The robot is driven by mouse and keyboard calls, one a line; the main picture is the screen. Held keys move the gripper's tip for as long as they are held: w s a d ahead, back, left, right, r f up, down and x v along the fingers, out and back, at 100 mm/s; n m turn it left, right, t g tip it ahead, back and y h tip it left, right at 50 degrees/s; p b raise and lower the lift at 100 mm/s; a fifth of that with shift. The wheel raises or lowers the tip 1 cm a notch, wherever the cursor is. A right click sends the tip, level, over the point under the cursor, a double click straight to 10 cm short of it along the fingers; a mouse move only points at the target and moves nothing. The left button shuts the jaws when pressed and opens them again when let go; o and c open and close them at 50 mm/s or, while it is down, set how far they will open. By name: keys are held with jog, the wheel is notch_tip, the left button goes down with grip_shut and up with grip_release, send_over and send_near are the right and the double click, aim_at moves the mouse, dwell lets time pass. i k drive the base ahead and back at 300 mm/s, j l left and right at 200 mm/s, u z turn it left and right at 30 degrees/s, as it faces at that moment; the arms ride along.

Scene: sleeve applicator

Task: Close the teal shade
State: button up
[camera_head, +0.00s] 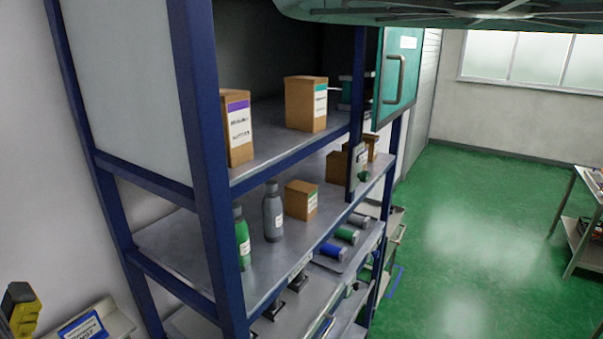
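A teal panel (396,75) with a grey vertical handle (394,79) and a white label stands at the right end of the blue-framed shelf's upper level. It is swung out from the shelf front, and the upper compartment is open to view. A pale teal ribbed piece (440,12) crosses the top right edge of the picture, mostly cut off; I cannot tell what it belongs to. My gripper is not in view.
The shelf (205,150) holds brown boxes (306,103), a green bottle (242,240), a grey bottle (272,212) and spools. A yellow and black object (20,308) is at lower left. Green floor (470,230) is clear to the right, up to a cart (585,225).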

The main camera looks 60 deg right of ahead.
aim_at(399, 58)
jog(key=k+l+z, duration=0.15)
jog(key=l+z, duration=0.15)
jog(key=k+l+z, duration=0.1)
jog(key=l+z, duration=0.25)
jog(key=k+l+z, duration=0.1)
jog(key=l+z, duration=0.2)
jog(key=i+l+z, duration=0.2)
jog(key=l+z, duration=0.25)
jog(key=i+l+z, duration=0.25)
jog(key=z, duration=0.2)
jog(key=i+l+z, duration=0.3)
jog(key=z, duration=0.2)
jog(key=i+l+z, duration=0.2)
jog(key=z, duration=0.25)
jog(key=i, duration=0.1)
